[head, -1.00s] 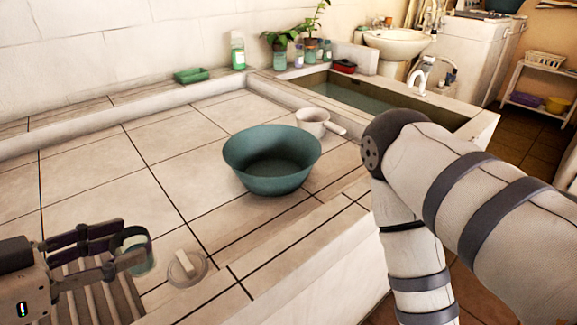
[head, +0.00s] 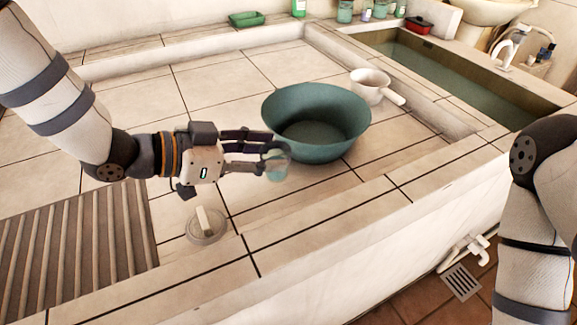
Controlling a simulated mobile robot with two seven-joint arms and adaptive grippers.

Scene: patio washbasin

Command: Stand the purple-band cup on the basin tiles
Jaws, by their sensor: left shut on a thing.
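My left gripper (head: 276,158) reaches in from the left and is shut on a small clear, teal-tinted cup (head: 279,166). The fingers wrap its sides and hide much of it, so I cannot make out a purple band. The cup looks roughly upright, just in front of the left side of the green bowl. I cannot tell if its base touches the tiles. The pale basin tiles (head: 330,190) spread below and around it. My right gripper is out of view; only my right arm shows at the right edge.
A large green bowl (head: 316,145) stands close behind the cup. A white dipper (head: 371,86) is beyond it. A water trough (head: 450,80) lies right. Left-rear tiles are clear.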

